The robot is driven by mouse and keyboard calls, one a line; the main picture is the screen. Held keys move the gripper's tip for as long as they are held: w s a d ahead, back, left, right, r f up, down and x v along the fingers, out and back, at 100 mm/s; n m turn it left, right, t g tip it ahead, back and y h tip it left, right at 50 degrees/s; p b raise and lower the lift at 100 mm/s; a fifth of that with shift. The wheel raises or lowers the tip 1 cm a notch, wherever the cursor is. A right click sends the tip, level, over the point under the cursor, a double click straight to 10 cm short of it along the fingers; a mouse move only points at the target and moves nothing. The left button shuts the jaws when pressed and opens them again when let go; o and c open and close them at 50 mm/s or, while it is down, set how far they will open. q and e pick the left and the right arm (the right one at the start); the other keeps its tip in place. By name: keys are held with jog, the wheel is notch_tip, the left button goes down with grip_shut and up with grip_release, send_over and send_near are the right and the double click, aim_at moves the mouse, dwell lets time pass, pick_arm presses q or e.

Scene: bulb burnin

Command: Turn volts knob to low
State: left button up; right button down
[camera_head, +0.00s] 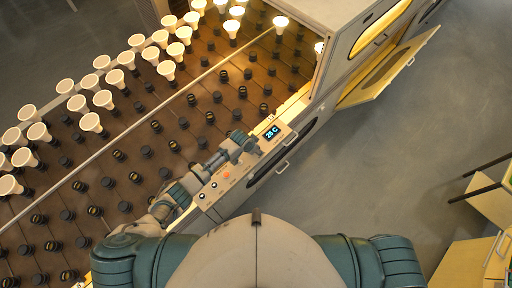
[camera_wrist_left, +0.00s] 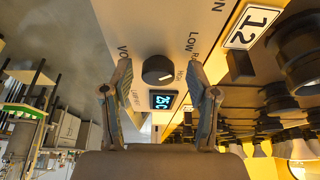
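The black round knob (camera_wrist_left: 157,69) sits on the pale control panel (camera_wrist_left: 150,25) in the left wrist view. Parts of labels reading "VO", "LOW" and "HIGH" are printed around it. A small display (camera_wrist_left: 162,101) with blue digits lies just below the knob. My left gripper (camera_wrist_left: 158,64) is open, with one finger on each side of the knob and gaps between; whether it touches the panel I cannot tell. In the head view my left gripper (camera_head: 246,146) is over the panel beside the display (camera_head: 272,132), which reads 25 C, and hides the knob. My right gripper is out of view.
A long rack (camera_head: 130,165) of dark sockets, with several white bulbs (camera_head: 103,98), runs along my left arm. Some far bulbs glow. An open cabinet door (camera_head: 390,68) juts out at upper right. The floor (camera_head: 360,150) right of the panel is clear.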

pick_arm(q)
jog(key=shift+r, duration=0.1)
jog(key=shift+r, duration=0.3)
jog(key=v, duration=1.1)
jog(key=shift+a, duration=0.25)
jog(key=shift+s+d, duration=0.1)
